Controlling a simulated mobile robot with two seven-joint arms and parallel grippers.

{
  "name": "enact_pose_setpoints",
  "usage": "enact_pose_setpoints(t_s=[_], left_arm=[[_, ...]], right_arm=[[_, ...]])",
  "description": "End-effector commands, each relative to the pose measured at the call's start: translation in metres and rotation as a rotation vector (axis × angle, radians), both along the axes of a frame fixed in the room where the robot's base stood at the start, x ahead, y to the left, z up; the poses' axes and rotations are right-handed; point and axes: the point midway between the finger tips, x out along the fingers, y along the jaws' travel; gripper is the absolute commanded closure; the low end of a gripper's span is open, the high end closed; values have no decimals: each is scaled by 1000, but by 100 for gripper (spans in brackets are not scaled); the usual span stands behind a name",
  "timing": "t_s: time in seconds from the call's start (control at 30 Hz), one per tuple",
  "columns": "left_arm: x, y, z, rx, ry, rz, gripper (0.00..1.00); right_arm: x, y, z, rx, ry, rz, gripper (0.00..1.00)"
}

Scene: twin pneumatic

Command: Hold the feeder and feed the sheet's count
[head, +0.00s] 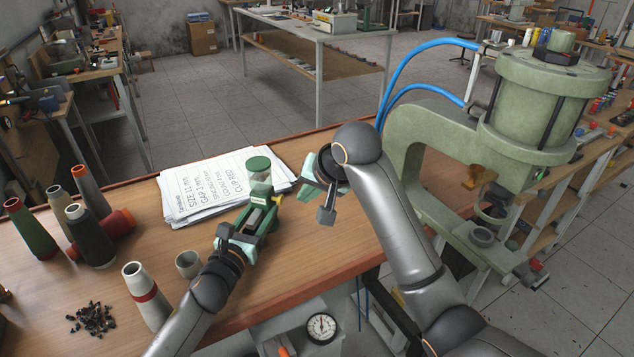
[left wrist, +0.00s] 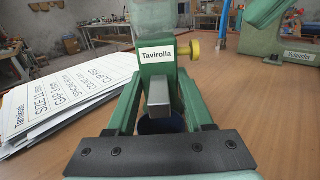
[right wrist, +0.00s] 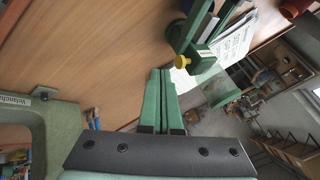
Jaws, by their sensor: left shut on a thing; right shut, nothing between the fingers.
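The green feeder (head: 262,200) stands on the wooden table, with a clear jar under a green lid, a yellow knob and a "Tavirolla" label (left wrist: 157,55). My left gripper (head: 241,240) is shut on its near end. In the left wrist view a grey chute (left wrist: 159,97) lies between my fingers, above a dark round opening. The printed sheet (head: 212,186) tops a paper stack behind the feeder; it reads size 11 mm, gap 3 mm, clip red, but its count figure is too small to read. My right gripper (right wrist: 160,78) is shut and empty, raised right of the feeder.
Thread cones (head: 88,232), a small cup (head: 188,263) and a pile of small dark pieces (head: 91,318) occupy the table's left. A large green press (head: 430,130) with blue hoses stands at the right. A dial gauge (head: 321,327) sits below the front edge. Some tabletop right of the feeder is clear.

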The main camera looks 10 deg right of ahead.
Motion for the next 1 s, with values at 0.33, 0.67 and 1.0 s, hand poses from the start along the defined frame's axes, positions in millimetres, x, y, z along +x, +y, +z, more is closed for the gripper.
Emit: enact_pose_setpoints(t_s=[0.33, 0.67, 1.0], left_arm=[[0, 1, -1, 1, 2, 3, 100], [1, 2, -1, 2, 1, 4, 100], [1, 2, -1, 2, 1, 4, 100]], right_arm=[[-32, -15, 46, 0, 0, -2, 100], [-35, -17, 51, -1, 2, -3, 100], [-35, -17, 51, -1, 2, -3, 100]])
